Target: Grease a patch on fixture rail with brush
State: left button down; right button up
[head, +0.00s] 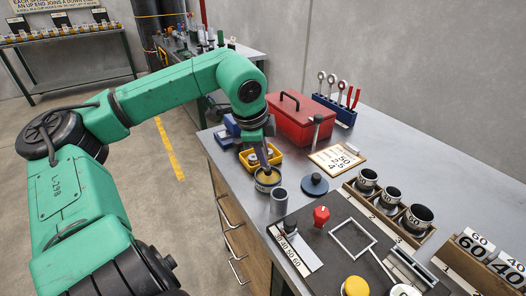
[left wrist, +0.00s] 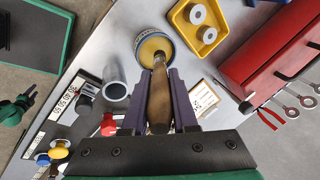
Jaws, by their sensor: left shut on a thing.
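My left gripper (head: 264,156) is shut on a brush (left wrist: 159,98) with a brown wooden handle, its two fingers on either side of the handle in the left wrist view. The brush points down into an open round tin (head: 268,187) of yellowish grease, which also shows in the left wrist view (left wrist: 139,44). The bristles are hidden or too small to make out. A grey metal rail-like piece (head: 410,268) lies on the dark board at the front right; I cannot tell for sure that it is the fixture rail. My right gripper is not in view.
Near the tin stand a grey cylinder (head: 279,201), a yellow tray (head: 246,160), a dark round lid (head: 315,185) and a red toolbox (head: 297,120). A red knob (head: 321,216) and a yellow button (head: 355,286) rise from the board. Cups (head: 417,218) stand at the right.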

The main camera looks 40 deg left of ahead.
pick_arm(q)
jog(key=shift+f+b, duration=0.55)
jog(key=shift+b, duration=0.05)
dwell(0.7)
jog(key=shift+s+f+b, duration=0.1)
jog(key=shift+b, duration=0.2)
dwell(1.2)
notch_tip(320, 180, up, 7)
jog(key=p, duration=0.5)
dwell(0.5)
notch_tip(320, 180, down, 7)
jog(key=b, duration=0.5)
jog(key=shift+f, duration=0.15)
jog(key=shift+r, duration=0.25)
jog(key=shift+r, duration=0.1)
